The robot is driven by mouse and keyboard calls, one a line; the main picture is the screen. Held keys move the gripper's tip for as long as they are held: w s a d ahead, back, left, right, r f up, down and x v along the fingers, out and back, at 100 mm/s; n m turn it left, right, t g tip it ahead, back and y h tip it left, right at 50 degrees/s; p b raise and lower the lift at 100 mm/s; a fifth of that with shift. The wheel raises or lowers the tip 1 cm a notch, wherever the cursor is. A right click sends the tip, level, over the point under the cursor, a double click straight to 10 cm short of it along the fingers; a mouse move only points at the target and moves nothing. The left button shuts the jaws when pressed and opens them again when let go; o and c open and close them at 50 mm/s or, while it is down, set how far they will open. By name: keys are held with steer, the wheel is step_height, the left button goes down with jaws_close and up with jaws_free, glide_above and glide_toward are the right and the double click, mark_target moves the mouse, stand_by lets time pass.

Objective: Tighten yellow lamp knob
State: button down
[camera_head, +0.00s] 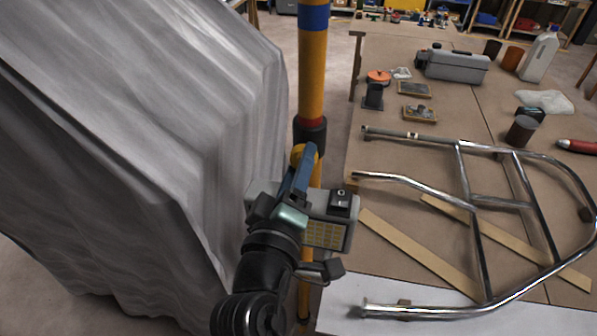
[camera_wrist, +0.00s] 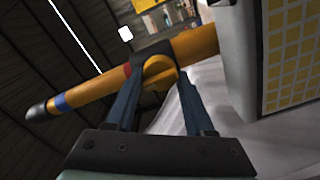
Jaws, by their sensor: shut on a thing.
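The yellow lamp knob (camera_wrist: 158,72) sits on a dark collar around the yellow-orange pole (camera_wrist: 90,94) in the wrist view. My gripper (camera_wrist: 156,80) has its two blue fingers on either side of the knob, shut on it. In the head view the knob (camera_head: 299,153) shows only partly, behind my gripper (camera_head: 304,160) and just below the pole's black collar (camera_head: 311,132). The lamp (camera_head: 325,234), a grey box with a yellow grid panel, is close beside my gripper. It also fills the right of the wrist view (camera_wrist: 287,55).
A large grey draped sheet (camera_head: 150,120) stands close on the left. On the right a workbench (camera_head: 390,165) holds a bent metal tube frame (camera_head: 475,230), wooden strips (camera_head: 420,252), a grey toolbox (camera_head: 455,67) and a white bottle (camera_head: 540,55).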

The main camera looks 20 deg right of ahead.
stand_by(0.4)
steer(key=shift+c, duration=1.4)
jaws_free()
steer(key=shift+s, duration=0.1)
steer(key=b+v, duration=0.4)
steer(key=v, duration=0.8)
steer(key=shift+s+a, duration=0.25)
steer(key=shift+s, duration=0.05)
